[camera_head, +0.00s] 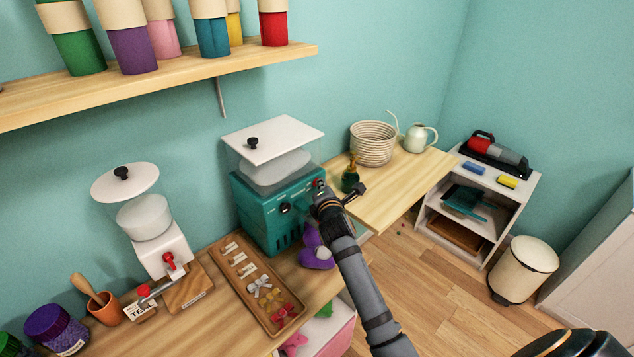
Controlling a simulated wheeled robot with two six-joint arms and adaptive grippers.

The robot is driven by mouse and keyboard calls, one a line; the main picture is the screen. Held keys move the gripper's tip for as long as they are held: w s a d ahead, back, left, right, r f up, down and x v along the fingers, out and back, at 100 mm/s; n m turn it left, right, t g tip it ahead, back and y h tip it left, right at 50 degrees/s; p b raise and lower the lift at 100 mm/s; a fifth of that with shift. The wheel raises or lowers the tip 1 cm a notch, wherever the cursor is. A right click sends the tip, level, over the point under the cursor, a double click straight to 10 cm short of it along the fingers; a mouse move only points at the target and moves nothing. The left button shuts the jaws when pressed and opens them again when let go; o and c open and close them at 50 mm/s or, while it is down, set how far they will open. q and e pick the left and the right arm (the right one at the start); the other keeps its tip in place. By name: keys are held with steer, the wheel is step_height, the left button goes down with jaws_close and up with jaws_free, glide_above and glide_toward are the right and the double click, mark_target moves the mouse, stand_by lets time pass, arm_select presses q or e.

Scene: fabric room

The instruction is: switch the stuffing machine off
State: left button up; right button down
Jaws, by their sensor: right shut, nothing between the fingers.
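The stuffing machine (262,212) is a teal box with a clear hopper of white filling and a white lid. It stands at the back of the wooden worktable. Its front has a dark knob and a small red control (318,184) near the right upper corner. My right gripper (322,194) is shut and empty, right at this red control; I cannot tell whether it touches. The gripper and arm hide part of the machine's front right side. A purple plush piece (316,250) lies in front of the machine, partly behind my arm. My left gripper is not in view.
A tray (250,300) of bows and small items lies in front of the machine. A white dispenser (160,240) stands left. A dark green bottle (350,178), basket (372,143) and watering can (416,138) stand right. A shelf (170,80) hangs above.

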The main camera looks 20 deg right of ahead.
steer(key=shift+s, duration=0.1)
steer(key=s+d+p, duration=0.2)
steer(key=s+p, duration=0.1)
steer(key=s, duration=0.2)
steer(key=shift+s, duration=0.35)
steer(key=shift+f, duration=0.1)
stand_by(0.4)
